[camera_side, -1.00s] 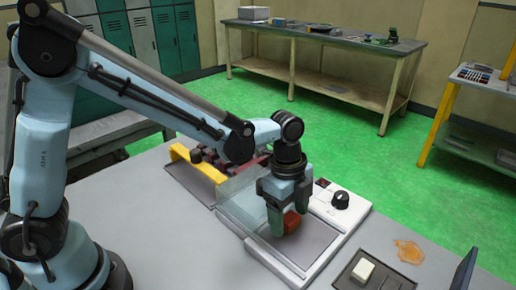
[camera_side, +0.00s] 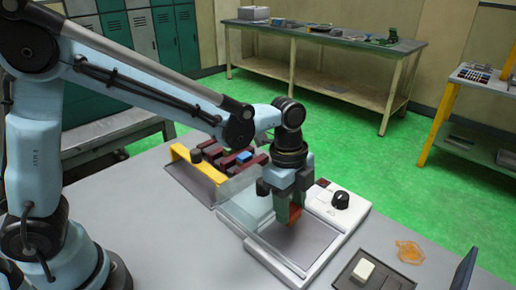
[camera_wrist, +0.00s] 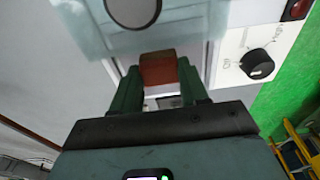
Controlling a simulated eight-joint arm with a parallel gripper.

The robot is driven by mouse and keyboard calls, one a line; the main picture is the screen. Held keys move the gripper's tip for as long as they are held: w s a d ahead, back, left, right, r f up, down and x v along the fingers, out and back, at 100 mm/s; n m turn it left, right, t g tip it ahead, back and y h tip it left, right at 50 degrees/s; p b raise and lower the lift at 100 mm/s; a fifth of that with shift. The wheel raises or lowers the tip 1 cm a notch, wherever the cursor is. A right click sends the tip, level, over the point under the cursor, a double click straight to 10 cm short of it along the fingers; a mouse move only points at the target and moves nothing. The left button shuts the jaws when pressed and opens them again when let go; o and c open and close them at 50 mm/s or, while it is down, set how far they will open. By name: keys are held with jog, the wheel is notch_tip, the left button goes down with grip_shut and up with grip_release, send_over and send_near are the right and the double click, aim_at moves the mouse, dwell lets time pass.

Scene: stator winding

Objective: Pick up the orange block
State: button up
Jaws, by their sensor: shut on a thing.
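The orange block (camera_side: 295,215), reddish-orange in this light, is between the fingers of my gripper (camera_side: 291,208) in the side view. It hangs over the grey plate of the white machine, and I cannot tell whether its lower edge touches. In the wrist view the block (camera_wrist: 159,70) is between the two green fingertips of my gripper (camera_wrist: 160,78), which touch it on both sides. The gripper is shut on it. The fingers hide part of the block in the side view.
The white machine (camera_side: 327,252) has a black knob (camera_side: 340,200) and a clear shield (camera_side: 240,212) at its left. A rack with dark red blocks and a blue one (camera_side: 243,157) stands behind. A dark tray (camera_side: 345,279) with a cream block (camera_side: 363,270) lies at front right.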

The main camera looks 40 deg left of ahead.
jog(key=shift+r, duration=0.9)
jog(key=s+d+r, duration=0.6)
jog(key=s, duration=0.3)
jog(key=w+a, duration=1.7)
jog(key=a, duration=0.1)
jog(key=shift+w+a+f, duration=0.25)
jog(key=shift+a+f, duration=0.9)
jog(key=shift+a, duration=2.8)
jog(key=shift+w+a+f, duration=0.25)
jog(key=shift+a+f, duration=0.9)
jog(key=shift+a, duration=2.8)
jog(key=shift+w+a+f, duration=0.25)
jog(key=shift+a+f, duration=0.9)
jog(key=shift+a, duration=2.8)
jog(key=shift+f, duration=1.35)
